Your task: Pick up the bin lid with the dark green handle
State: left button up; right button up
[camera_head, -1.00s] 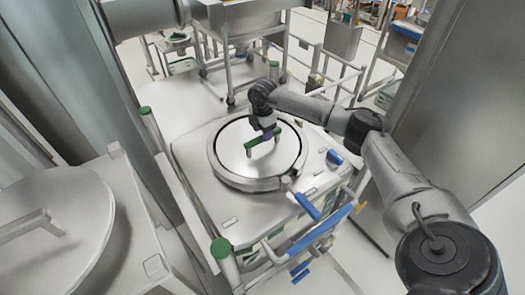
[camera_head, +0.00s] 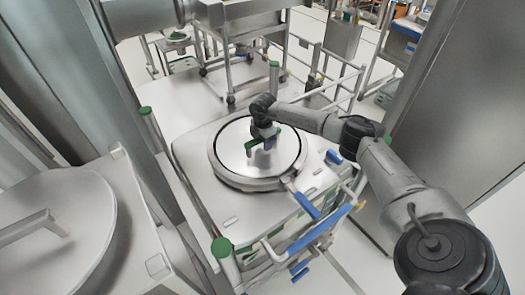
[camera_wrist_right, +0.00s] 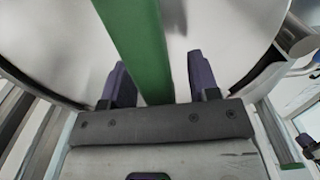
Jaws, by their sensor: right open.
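The bin lid (camera_head: 233,158) is a round shiny metal disc in a thick ring on the white bin top in the head view. Its dark green handle (camera_head: 252,147) stands up across its middle, partly hidden by my right gripper. My right gripper (camera_head: 266,144) is over the lid at the handle. In the right wrist view, the green handle (camera_wrist_right: 138,45) runs between the two purple fingers of my right gripper (camera_wrist_right: 158,85). The fingers are spread, with a gap on both sides of the handle. The lid surface (camera_wrist_right: 225,35) fills the background. My left gripper is not visible.
A white bin (camera_head: 200,185) carries the lid, with a blue-handled clamp (camera_head: 307,205) at its front right and green-capped posts (camera_head: 221,248) at its corners. Another round lid with a metal handle (camera_head: 28,226) is at the left. A metal cart (camera_head: 240,30) stands behind.

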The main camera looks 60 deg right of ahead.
jog(key=shift+f, duration=0.25)
dwell(0.3)
jog(key=shift+c, duration=0.4)
grip_shut()
dwell(0.9)
jog(key=shift+w+r, duration=0.1)
jog(key=shift+r, duration=0.1)
